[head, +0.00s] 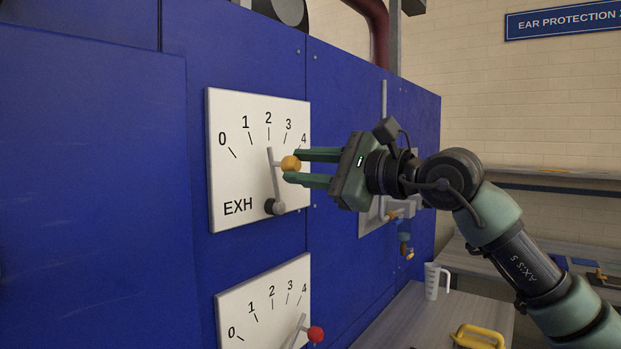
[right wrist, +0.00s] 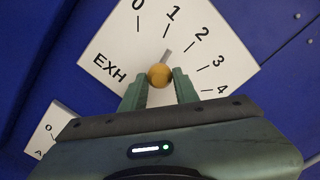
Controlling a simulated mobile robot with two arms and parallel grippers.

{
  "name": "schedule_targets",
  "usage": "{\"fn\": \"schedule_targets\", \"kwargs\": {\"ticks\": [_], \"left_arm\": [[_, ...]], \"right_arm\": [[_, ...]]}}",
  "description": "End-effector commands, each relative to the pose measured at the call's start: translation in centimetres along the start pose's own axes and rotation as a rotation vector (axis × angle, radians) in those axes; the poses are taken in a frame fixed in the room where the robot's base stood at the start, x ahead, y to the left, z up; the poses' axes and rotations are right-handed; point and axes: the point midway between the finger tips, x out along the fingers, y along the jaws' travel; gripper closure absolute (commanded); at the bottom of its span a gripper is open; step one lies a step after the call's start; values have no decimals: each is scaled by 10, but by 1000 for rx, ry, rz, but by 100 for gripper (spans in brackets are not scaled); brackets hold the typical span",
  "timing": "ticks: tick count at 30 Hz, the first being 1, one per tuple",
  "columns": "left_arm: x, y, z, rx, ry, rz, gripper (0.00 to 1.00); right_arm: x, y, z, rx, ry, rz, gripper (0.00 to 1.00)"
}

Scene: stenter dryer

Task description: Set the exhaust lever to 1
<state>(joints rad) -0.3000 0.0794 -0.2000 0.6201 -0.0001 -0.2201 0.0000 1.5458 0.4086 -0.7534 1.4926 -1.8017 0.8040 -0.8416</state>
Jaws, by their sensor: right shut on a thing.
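The exhaust dial is a white plate (head: 232,178) marked EXH with 0 to 4, on the blue machine wall. Its grey lever (head: 275,182) rises from a dark pivot, its tip by the 2 mark in the head view. A yellow-orange knob (head: 291,163) sticks out from the lever. My right gripper (head: 293,166) comes from the right with its green fingers shut on the knob. The right wrist view shows the knob (right wrist: 160,75) between the fingertips of that gripper (right wrist: 160,83), and the plate (right wrist: 118,45) behind. My left gripper is not in view.
A second dial plate (head: 254,305) with a red-knobbed lever (head: 316,334) sits below. To the right are a valve with an orange handle (head: 407,252), a white jug (head: 433,281) on a grey bench (head: 400,318), and a yellow handle (head: 480,336).

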Motion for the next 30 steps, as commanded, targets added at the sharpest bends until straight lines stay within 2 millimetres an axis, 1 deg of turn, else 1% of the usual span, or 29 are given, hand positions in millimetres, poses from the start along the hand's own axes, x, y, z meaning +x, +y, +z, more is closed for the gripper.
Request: {"fn": "schedule_targets", "kwargs": {"ticks": [1, 9, 24, 25, 26, 27, 30], "left_arm": [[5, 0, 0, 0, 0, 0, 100], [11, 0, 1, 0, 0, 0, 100], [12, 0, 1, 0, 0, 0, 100], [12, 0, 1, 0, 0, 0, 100], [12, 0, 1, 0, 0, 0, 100], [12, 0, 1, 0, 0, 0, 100], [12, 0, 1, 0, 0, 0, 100]], "right_arm": [[0, 3, 2, -27, -3, -1, 100], [0, 8, 6, -110, -2, 0, 100], [0, 9, 7, -125, -1, 2, 100], [0, 9, 7, -125, -1, 2, 67], [0, 9, 7, -125, -1, 2, 59], [0, 9, 7, -125, -1, 2, 48], [0, 9, 7, -125, -1, 2, 48]]}}
